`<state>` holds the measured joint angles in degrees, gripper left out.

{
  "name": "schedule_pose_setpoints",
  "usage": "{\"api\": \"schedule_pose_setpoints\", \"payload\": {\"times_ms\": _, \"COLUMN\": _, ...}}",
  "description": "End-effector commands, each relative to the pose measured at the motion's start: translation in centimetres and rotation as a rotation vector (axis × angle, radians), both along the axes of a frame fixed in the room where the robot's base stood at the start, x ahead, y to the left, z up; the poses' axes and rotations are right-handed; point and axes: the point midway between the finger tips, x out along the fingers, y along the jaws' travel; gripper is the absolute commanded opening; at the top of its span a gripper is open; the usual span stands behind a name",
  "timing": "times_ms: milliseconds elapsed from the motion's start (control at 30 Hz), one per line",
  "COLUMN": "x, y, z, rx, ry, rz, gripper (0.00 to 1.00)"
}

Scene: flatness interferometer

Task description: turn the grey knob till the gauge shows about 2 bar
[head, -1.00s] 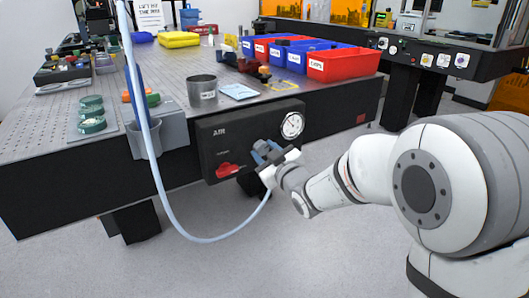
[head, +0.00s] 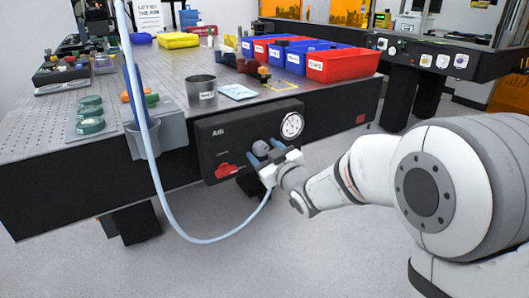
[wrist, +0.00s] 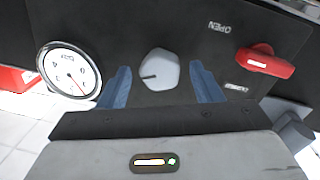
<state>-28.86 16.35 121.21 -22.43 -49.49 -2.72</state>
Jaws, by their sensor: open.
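The grey knob (wrist: 160,70) sits on the black air panel (wrist: 135,25), with a dark line on its face pointing left in the wrist view. It also shows in the head view (head: 261,147). My gripper (head: 266,153) is open, its blue fingers standing on either side of the knob with a gap at each side in the wrist view. The round white gauge (wrist: 69,70) is left of the knob there and upper right of it in the head view (head: 291,125). Its needle points to the lower right in the wrist view. The numbers are too small to read.
A red valve handle (wrist: 265,62) is on the same panel, right of the knob in the wrist view. A pale hose (head: 163,205) hangs in front of the bench (head: 55,135). A metal cup (head: 201,90) and red and blue bins (head: 343,64) stand above on the bench.

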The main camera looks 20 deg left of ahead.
Motion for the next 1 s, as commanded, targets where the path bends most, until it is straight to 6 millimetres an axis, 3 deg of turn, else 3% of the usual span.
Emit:
{"api": "schedule_pose_setpoints", "payload": {"times_ms": 267, "x": -0.5, "y": -0.5, "z": 0.1, "rx": -0.001, "ry": 0.001, "rz": 0.0, "gripper": 0.59}}
{"api": "schedule_pose_setpoints", "payload": {"times_ms": 700, "x": -5.0, "y": -5.2, "z": 0.1, "rx": -0.001, "ry": 0.001, "rz": 0.0, "gripper": 0.59}}
{"api": "schedule_pose_setpoints", "payload": {"times_ms": 1000, "x": -5.4, "y": -5.6, "z": 0.0, "rx": 0.0, "ry": 0.0, "rz": 0.001, "gripper": 0.59}}
